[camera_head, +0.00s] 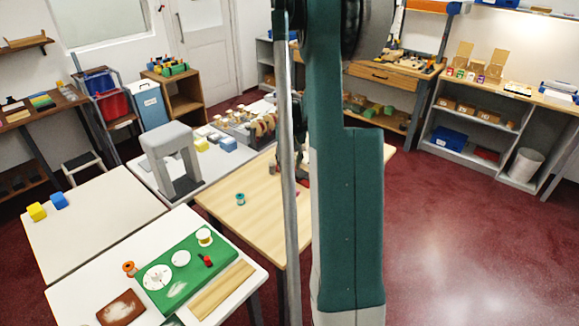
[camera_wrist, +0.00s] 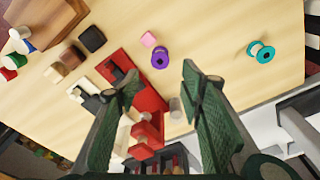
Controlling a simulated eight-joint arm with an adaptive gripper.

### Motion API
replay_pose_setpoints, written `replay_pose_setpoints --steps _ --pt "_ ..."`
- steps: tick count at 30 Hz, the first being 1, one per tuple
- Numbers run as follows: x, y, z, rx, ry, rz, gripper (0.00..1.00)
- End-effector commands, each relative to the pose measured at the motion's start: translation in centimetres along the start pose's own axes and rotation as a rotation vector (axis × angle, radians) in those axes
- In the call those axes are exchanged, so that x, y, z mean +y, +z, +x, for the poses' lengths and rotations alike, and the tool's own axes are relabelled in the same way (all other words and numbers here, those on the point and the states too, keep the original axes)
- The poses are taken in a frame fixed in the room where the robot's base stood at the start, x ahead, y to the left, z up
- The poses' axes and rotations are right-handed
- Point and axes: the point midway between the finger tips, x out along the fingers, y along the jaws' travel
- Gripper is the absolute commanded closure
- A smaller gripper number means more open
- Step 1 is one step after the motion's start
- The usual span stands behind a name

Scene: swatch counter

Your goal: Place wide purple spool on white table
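The purple spool (camera_wrist: 161,57) stands on the light wooden table (camera_wrist: 215,45) in the wrist view, just beyond my fingertips. My gripper (camera_wrist: 158,78) is open, its green fingers spread, with nothing held between them. My arm hides the purple spool in the head view. The head view shows two white-topped tables at left: a front one (camera_head: 65,285) with a green mat, and one behind (camera_head: 100,205) with a yellow and a blue block. The same wooden table (camera_head: 225,205) shows in the head view, partly behind my arm.
A teal spool (camera_wrist: 261,52) stands right of the purple one. A pink block (camera_wrist: 148,39), a black block (camera_wrist: 92,38) and a red tray (camera_wrist: 145,92) are close by. The middle of the rear white table is clear.

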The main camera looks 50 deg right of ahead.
Motion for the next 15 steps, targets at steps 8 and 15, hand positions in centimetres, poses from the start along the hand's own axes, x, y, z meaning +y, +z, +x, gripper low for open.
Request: replay_pose_setpoints --steps 8,15 --pt "0.00 0.00 0.01 0.000 0.000 0.000 0.62" --pt "-0.37 0.10 -0.29 0.002 0.000 -0.003 0.62"
